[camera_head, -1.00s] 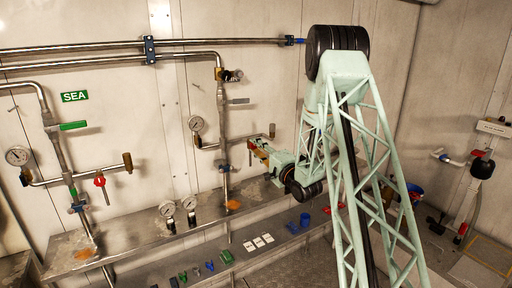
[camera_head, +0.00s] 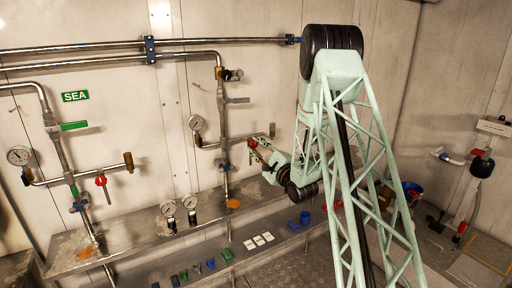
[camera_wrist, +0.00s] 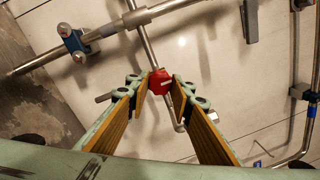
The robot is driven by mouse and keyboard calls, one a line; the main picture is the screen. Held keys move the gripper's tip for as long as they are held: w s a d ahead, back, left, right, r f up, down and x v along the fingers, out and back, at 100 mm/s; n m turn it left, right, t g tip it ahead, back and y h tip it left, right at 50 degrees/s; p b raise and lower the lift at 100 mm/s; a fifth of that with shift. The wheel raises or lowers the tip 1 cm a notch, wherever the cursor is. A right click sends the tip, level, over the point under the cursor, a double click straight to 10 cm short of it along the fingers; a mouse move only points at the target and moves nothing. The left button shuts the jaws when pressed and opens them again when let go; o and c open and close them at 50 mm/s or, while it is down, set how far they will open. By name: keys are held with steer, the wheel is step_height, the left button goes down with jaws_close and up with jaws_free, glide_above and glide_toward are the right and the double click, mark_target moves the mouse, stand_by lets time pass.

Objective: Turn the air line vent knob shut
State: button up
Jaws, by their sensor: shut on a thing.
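A red knob (camera_wrist: 159,82) sits on a thin metal pipe between my fingertips in the wrist view. In the head view the red knob (camera_head: 252,143) shows small on the right end of the middle pipe branch. My gripper (camera_wrist: 158,88) has its two yellow-padded fingers closed on the knob's sides. In the head view my gripper (camera_head: 258,150) reaches up and left to the branch, just above the shelf. The knob's underside and exact turn angle are hard to make out.
Pressure gauges (camera_head: 196,122) and a vertical pipe stand left of my gripper. A metal shelf (camera_head: 150,222) runs below, with small items on a lower shelf. A blue bucket (camera_head: 413,190) stands right.

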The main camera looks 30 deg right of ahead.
stand_by(0.3)
steer(key=o, duration=0.9)
steer(key=shift+s, duration=0.1)
steer(key=shift+s+d+f, duration=0.1)
steer(key=shift+s+f, duration=0.05)
steer(key=shift+s, duration=1.8)
steer(key=shift+s+d+f, duration=0.1)
steer(key=shift+s+f, duration=0.1)
steer(key=shift+s, duration=1.75)
steer(key=shift+s+d+f, duration=0.1)
steer(key=shift+s+f, duration=0.05)
steer(key=shift+s, duration=1.8)
steer(key=shift+a+r, duration=0.1)
steer(key=shift+a, duration=0.05)
